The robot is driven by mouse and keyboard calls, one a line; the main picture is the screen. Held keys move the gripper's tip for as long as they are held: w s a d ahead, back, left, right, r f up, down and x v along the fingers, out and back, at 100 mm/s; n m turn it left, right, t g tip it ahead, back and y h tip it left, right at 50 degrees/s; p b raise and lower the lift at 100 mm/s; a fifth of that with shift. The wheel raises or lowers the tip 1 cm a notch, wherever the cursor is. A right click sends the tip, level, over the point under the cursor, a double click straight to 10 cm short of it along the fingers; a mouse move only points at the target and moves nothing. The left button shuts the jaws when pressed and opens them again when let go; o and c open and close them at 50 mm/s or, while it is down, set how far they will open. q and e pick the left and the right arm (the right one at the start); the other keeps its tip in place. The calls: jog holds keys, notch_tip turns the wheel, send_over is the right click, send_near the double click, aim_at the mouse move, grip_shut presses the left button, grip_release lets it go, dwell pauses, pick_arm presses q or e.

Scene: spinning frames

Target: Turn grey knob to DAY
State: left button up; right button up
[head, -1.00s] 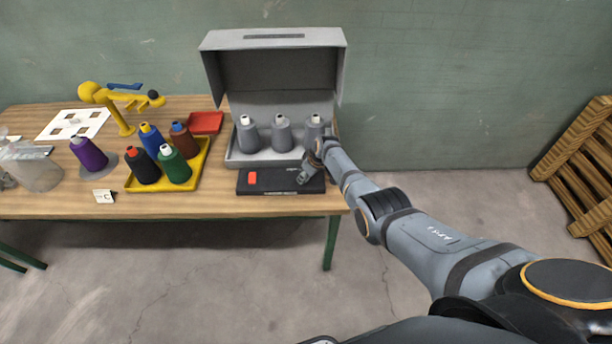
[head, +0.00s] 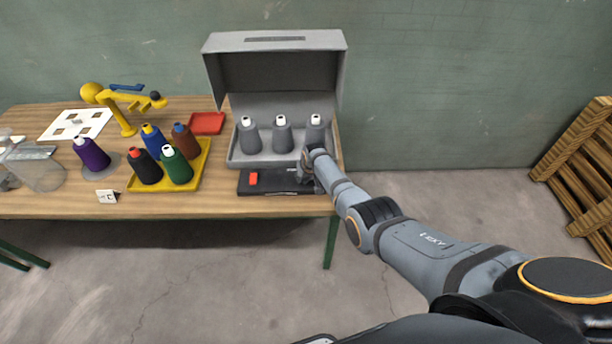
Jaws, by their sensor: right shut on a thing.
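A grey machine with a raised lid (head: 275,68) stands at the right end of the table, with grey spools inside. Its dark front panel (head: 275,187) carries a red switch (head: 253,179) on the left. My right gripper (head: 305,180) is at the right part of this panel, pointing down, shut on what I take to be the grey knob. The gripper hides the knob, and the lettering around it is too small to read. My left gripper is not in view.
A yellow tray (head: 205,165) with several coloured spools, a purple spool (head: 91,153), a small card (head: 106,196) and a red tray (head: 207,123) are on the table to the left. A yellow arm-like stand (head: 122,112) stands behind. A wooden pallet (head: 585,165) leans at far right.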

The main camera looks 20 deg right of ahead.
jog(key=shift+a+m+h, duration=0.1)
jog(key=shift+m+h, duration=0.3)
jog(key=shift+m, duration=0.6)
jog(key=shift+a+f+m+h+b, duration=0.15)
jog(key=shift+m+h+b, duration=0.25)
jog(key=shift+m+b, duration=0.45)
jog(key=shift+m+g+h+b, duration=0.35)
jog(key=shift+m+b, duration=0.5)
jog(key=shift+m, duration=0.4)
jog(key=shift+w+m+g+h+b, duration=0.1)
jog(key=shift+m+g+h+b, duration=0.25)
jog(key=shift+m+b, duration=0.8)
jog(key=o, duration=1.1)
jog(key=shift+r, duration=0.2)
